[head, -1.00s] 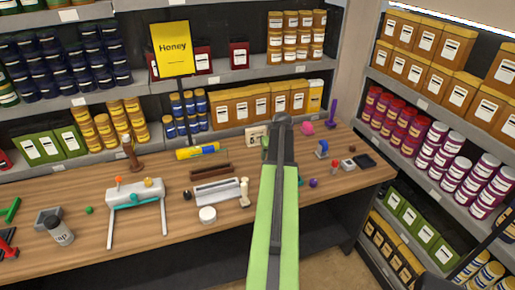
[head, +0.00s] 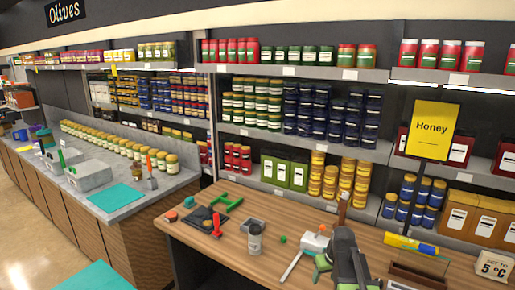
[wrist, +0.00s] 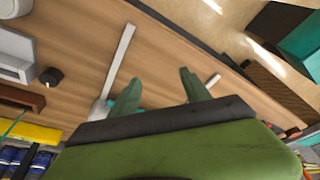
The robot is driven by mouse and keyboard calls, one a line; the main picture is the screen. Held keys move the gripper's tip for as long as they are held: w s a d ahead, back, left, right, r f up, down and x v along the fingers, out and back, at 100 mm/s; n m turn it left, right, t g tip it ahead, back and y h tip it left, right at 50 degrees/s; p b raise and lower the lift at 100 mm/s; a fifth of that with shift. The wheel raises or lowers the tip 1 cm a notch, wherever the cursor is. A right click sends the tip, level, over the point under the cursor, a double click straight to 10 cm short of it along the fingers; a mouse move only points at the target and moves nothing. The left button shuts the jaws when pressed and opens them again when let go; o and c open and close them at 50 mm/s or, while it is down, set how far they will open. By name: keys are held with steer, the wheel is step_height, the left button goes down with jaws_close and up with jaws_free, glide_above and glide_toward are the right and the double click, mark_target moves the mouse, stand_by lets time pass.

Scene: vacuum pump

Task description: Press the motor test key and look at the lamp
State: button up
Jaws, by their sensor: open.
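A white stand-like device (head: 309,243) with an orange knob on top stands on the wooden table, partly hidden behind my arm in the head view. One thin white leg (head: 291,266) reaches toward the front. In the wrist view a white leg (wrist: 118,62) runs beyond my fingers, and a bit of teal shows at the left finger. My gripper (wrist: 160,92) is open, its two green fingers apart with nothing held between them. It is close to the device; I cannot tell whether it touches. I cannot make out the motor test key or the lamp.
A yellow tube (head: 410,245) and a brown rack (head: 418,274) are to the right. Shelves of jars stand behind. The table's front left is clear.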

steer(key=s+a+f+n+g+b, duration=0.1)
steer(key=s+a, duration=0.2)
steer(key=a, duration=0.3)
steer(key=s+a+f, duration=0.2)
steer(key=a, duration=0.4)
steer(key=s+m+g, duration=0.2)
steer(key=s, duration=0.5)
steer(key=shift+a, duration=0.3)
